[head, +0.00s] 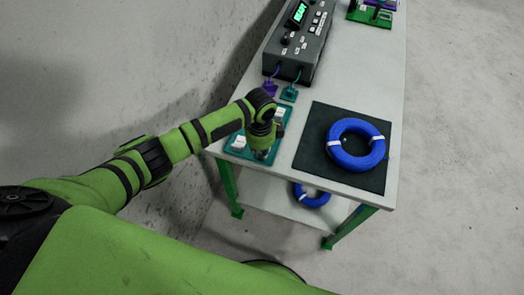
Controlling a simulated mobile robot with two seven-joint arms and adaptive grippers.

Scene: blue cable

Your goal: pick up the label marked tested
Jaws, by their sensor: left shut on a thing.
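My left gripper (262,153) points down over a teal tray (286,117) at the near left corner of the table. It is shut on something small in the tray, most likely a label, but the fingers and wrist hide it. A white label (239,143) shows left of the gripper in the tray, and another pale piece shows just behind the wrist. The print on the labels is too small to read, so I cannot tell which is marked tested. My right gripper is not in view.
A blue cable coil (356,145) lies on a dark mat (312,150) right of the tray. A grey tester (299,37) with a green display stands behind, with purple and teal plugs in front. Another blue coil (311,196) lies on the lower shelf. A wall is close on the left.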

